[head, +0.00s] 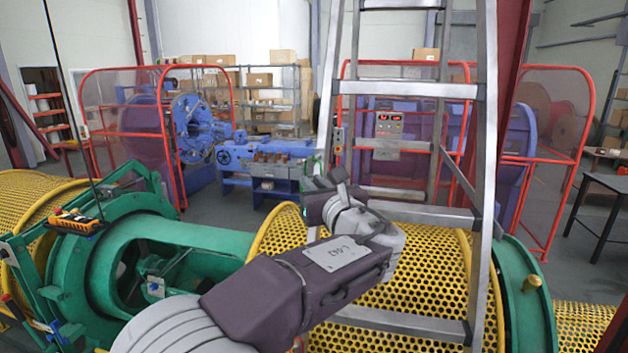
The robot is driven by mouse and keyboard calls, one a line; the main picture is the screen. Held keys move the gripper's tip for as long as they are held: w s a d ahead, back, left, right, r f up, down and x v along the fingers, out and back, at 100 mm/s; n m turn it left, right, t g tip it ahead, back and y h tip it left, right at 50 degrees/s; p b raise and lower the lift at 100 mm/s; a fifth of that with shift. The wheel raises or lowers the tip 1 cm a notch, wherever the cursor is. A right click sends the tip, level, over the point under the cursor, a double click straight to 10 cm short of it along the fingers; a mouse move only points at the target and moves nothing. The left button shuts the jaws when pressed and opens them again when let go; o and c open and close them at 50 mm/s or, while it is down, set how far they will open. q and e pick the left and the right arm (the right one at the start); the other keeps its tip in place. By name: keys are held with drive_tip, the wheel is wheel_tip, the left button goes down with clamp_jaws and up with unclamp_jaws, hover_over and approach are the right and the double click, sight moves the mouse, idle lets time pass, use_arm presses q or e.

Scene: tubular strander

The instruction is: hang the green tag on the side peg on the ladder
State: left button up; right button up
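The grey metal ladder (486,150) stands upright in front of me, right of the middle. My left arm reaches in from the bottom left, and my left gripper (335,178) is at the ladder's left rail, around mid-height. Its fingers are small, dark and partly hidden by my own wrist, so I cannot tell whether they are open or shut. A small green patch (319,165) shows beside the fingers at the rail; it may be the green tag, but it is too small to be sure. I cannot make out the side peg. My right gripper is not in view.
Green strander parts (190,236) and yellow perforated guards (400,290) fill the space around the ladder's lower part. An orange tool (75,222) lies on the green frame at left. Red-framed guards (168,140) and a blue machine (262,160) stand behind. A dark table (606,190) is at right.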

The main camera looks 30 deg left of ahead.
use_arm(q)
drive_tip(key=p+x, duration=0.4)
drive_tip(key=x, duration=0.5)
drive_tip(key=shift+d, duration=0.1)
clamp_jaws()
